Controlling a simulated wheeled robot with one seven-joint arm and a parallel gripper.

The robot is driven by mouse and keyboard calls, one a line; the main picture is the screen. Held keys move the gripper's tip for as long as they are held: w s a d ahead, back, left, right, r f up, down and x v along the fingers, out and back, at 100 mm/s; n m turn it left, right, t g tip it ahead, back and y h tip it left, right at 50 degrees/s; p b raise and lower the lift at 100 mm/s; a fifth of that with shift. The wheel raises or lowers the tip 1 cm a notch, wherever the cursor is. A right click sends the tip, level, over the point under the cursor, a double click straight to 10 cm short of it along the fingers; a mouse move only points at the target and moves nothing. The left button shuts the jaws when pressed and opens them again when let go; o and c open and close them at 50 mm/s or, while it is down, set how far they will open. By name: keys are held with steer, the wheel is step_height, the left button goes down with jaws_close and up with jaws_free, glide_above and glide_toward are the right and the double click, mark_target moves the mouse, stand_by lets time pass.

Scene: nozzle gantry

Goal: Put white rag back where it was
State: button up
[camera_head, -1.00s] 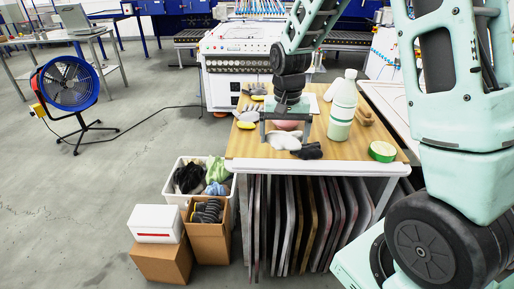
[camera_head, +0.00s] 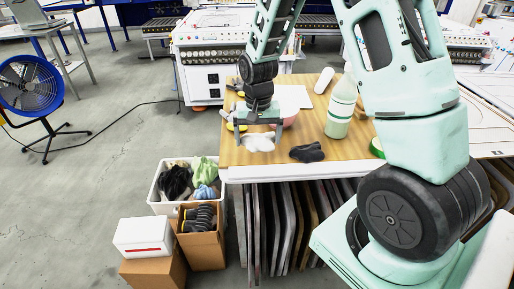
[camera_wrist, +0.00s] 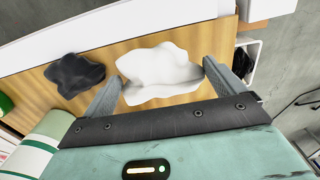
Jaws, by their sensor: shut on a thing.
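The white rag (camera_head: 259,142) is a crumpled cloth over the wooden tabletop (camera_head: 240,159), near its front left. My gripper (camera_head: 258,144) is lowered to it and shut on it, with one finger at each side. In the wrist view the rag (camera_wrist: 160,68) spreads between my fingers (camera_wrist: 165,88) and past their tips. I cannot tell if it still touches the tabletop. A black rag (camera_head: 307,152) lies on the table to its right, apart from it; it also shows in the wrist view (camera_wrist: 76,74).
Plates stand under the table.

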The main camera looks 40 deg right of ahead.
mark_target(258, 157)
steer(key=shift+f, duration=2.25)
steer(key=shift+f, duration=0.2)
steer(key=o, duration=0.6)
step_height(258, 157, up, 12)
steer(key=shift+r+b, duration=0.1)
steer(key=shift+b, duration=0.35)
steer(key=s+a+r+n, duration=0.2)
steer(key=s+a+n, duration=0.2)
steer(key=a, duration=0.7)
steer(key=s+a+n, duration=0.3)
steer(key=s+a, duration=0.1)
steer(key=s, duration=0.2)
steer(key=s+a+r+n, duration=0.1)
steer(key=s+a+n, duration=0.3)
steer(key=s, duration=0.3)
steer(key=s+a+n, duration=0.3)
steer(key=s+a, duration=0.2)
steer(key=s, duration=0.2)
steer(key=shift+s+a+r+n+y, duration=0.1)
steer(key=shift+a+r+n+y, duration=0.05)
steer(key=shift+r+n+y, duration=0.15)
